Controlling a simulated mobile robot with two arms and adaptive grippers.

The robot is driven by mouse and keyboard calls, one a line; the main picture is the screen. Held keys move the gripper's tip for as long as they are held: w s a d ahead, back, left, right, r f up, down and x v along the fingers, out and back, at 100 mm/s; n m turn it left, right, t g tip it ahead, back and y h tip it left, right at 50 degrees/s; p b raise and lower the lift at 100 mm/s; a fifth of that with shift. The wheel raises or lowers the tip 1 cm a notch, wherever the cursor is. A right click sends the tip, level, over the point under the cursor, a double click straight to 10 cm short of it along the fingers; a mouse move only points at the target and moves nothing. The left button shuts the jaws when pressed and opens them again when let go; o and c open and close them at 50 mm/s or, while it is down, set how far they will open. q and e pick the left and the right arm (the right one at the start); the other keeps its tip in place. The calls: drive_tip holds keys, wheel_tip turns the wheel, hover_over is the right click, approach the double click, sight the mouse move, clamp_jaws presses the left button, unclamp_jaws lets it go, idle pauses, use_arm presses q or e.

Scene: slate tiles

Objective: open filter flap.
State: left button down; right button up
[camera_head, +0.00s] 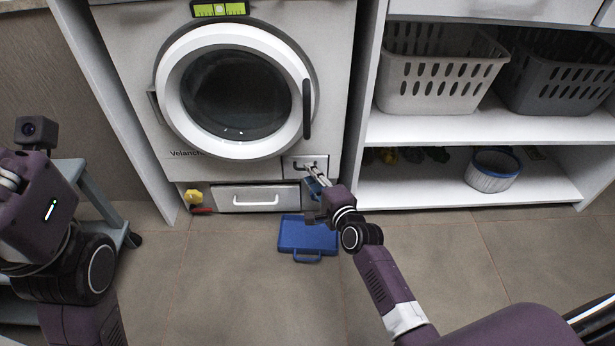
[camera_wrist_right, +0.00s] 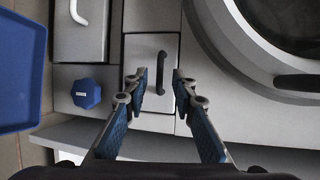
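The filter flap (camera_head: 292,170) is a small pale panel at the lower right of the washing machine, below the round door. It looks closed, flush with the front. It carries a black bar handle, seen in the right wrist view (camera_wrist_right: 161,72). My right gripper (camera_head: 311,172) is at the flap. In the wrist view its fingers (camera_wrist_right: 158,78) are apart, with the handle between their tips and gaps on both sides. I cannot tell how far in front of the handle they are. My left arm is at the left edge; its fingers are not visible.
A blue knob (camera_wrist_right: 86,93) sits beside the flap. A blue tray (camera_head: 306,240) lies on the floor below. A drawer (camera_head: 248,198) is left of the flap. A shelf with baskets (camera_head: 438,75) stands right. A grey cart (camera_head: 92,200) is at left.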

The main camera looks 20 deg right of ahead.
drive_tip(key=shift+b+x, duration=0.5)
drive_tip(key=shift+x, duration=0.85)
clamp_jaws()
